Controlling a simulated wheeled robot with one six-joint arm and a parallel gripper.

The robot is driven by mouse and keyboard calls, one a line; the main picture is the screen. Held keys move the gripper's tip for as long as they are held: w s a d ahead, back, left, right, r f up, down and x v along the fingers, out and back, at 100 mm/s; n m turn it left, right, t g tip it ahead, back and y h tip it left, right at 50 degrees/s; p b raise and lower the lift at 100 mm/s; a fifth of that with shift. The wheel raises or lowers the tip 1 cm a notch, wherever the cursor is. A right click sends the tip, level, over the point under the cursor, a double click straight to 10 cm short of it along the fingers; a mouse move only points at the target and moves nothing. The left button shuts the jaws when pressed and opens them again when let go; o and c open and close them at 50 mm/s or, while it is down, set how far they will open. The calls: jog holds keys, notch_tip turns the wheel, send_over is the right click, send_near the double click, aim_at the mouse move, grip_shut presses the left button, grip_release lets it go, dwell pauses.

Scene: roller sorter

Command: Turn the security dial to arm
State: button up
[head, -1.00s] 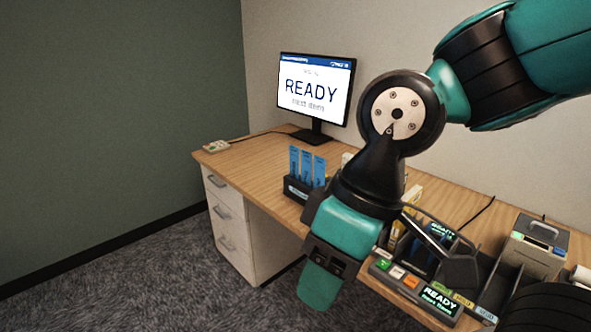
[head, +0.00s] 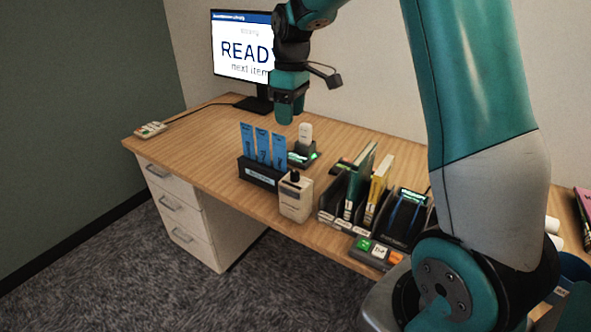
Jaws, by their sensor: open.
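I see no part clearly labelled as a security dial. A cream box (head: 297,198) with a black knob (head: 295,176) on top stands at the desk's front edge; I cannot read a setting on it. A small pale panel (head: 150,129) with coloured marks lies at the desk's far left corner; its details are too small to tell. My gripper (head: 286,112) points down above the back of the desk, in front of the monitor. It is open and empty, apart from both the box and the panel.
A black holder (head: 258,176) with blue cards stands left of the box. A white handheld device (head: 305,133) sits in a cradle behind. Upright folders (head: 368,185) and a button panel (head: 375,251) are on the right. The desk's left part (head: 195,140) is clear. The monitor (head: 241,47) reads READY.

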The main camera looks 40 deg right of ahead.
jog(key=d, duration=0.2)
jog(key=p, duration=0.2)
send_near(295, 173)
jog(key=f, duration=0.9)
jog(key=shift+a+f, duration=0.2)
jog(key=shift+f, duration=0.15)
jog(key=c, duration=0.9)
